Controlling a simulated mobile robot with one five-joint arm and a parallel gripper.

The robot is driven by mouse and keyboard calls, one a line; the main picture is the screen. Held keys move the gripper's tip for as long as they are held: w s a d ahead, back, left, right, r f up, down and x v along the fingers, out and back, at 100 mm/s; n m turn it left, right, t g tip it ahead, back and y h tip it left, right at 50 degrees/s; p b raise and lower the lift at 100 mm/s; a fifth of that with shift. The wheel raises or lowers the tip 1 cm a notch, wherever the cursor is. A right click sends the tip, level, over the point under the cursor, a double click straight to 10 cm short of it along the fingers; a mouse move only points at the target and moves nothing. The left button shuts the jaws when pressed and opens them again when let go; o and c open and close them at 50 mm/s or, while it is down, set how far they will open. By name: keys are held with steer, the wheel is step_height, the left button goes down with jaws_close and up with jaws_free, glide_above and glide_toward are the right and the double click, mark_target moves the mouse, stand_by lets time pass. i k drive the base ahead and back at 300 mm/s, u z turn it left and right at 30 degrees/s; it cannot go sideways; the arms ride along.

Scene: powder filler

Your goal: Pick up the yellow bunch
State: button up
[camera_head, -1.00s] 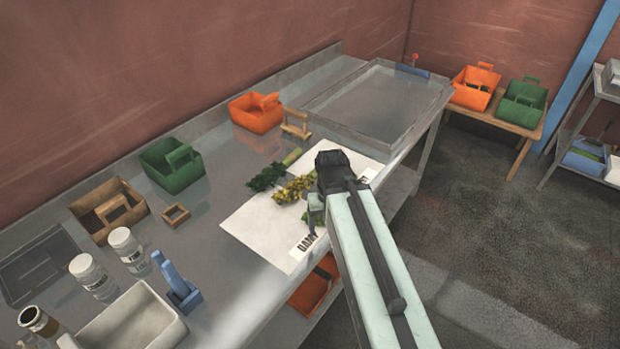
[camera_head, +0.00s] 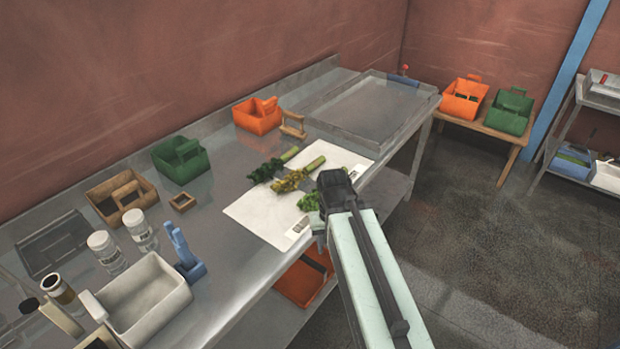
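The yellow bunch (camera_head: 298,177) lies on a white sheet (camera_head: 258,212) on the metal bench, its pale stalk pointing up and to the right. A dark green bunch (camera_head: 266,170) lies just to its left. A bright green bunch (camera_head: 308,202) lies nearer the bench's front edge, partly hidden by my gripper. My gripper (camera_head: 318,228) is at the front edge of the sheet, to the right of and nearer than the yellow bunch. It looks apart from the yellow bunch. Its fingers are mostly hidden behind its dark body, so their opening does not show.
An orange caddy (camera_head: 257,117), a green caddy (camera_head: 181,161) and a wooden caddy (camera_head: 121,196) stand along the back of the bench. A metal basin (camera_head: 372,106) is at its far end. A white tray (camera_head: 146,300), jars and a blue holder (camera_head: 190,268) are at front left.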

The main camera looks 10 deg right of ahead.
mark_target(301, 174)
steer(key=u, duration=3.65)
steer(key=k, duration=1.95)
steer(key=z, duration=1.15)
steer(key=i, duration=1.5)
steer(key=u, duration=0.05)
